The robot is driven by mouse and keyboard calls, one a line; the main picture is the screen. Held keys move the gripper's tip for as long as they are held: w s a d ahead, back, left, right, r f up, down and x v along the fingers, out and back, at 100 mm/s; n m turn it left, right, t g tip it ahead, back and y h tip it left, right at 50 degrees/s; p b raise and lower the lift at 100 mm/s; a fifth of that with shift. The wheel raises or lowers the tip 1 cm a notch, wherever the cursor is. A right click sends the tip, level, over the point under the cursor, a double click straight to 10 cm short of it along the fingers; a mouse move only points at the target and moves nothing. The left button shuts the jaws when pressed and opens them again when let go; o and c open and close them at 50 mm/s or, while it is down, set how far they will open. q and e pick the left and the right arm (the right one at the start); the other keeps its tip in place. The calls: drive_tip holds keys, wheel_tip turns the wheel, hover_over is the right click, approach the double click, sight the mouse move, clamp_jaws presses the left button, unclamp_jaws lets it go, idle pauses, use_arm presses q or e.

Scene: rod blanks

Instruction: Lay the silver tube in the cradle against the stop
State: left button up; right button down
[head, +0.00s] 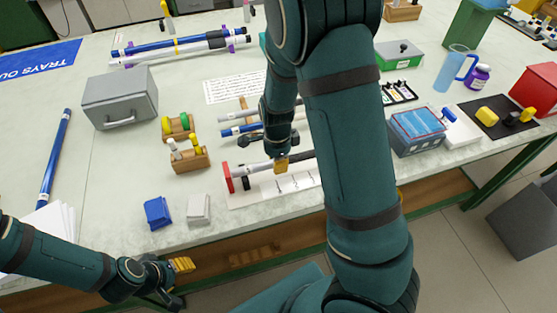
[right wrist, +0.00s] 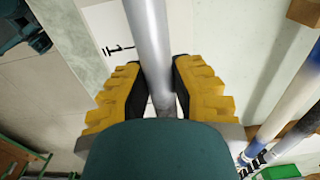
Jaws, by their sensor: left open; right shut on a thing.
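The silver tube (head: 256,167) is held in my right gripper (head: 281,166). In the right wrist view the tube (right wrist: 148,40) passes between the yellow-and-black fingers (right wrist: 158,95), which are shut on it. The tube lies over a white board with black marks (head: 284,185), where a dark cradle support (head: 245,184) shows under its left part. The red stop (head: 228,178) stands at the tube's left end; I cannot tell whether they touch. My arm hides the tube's right part. My left gripper (head: 178,282) is open and empty at the table's front edge.
Behind the tube lie blue and pale rods (head: 238,130) on a rack. Left are wooden blocks with coloured pegs (head: 188,160), a grey box (head: 120,98), and blue (head: 157,212) and white (head: 199,209) blocks. A blue-lidded box (head: 416,135) stands right.

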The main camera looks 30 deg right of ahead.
drive_tip(key=c, duration=0.8)
unclamp_jaws()
drive_tip(key=shift+c, duration=0.2)
wheel_tip(320, 180, up, 12)
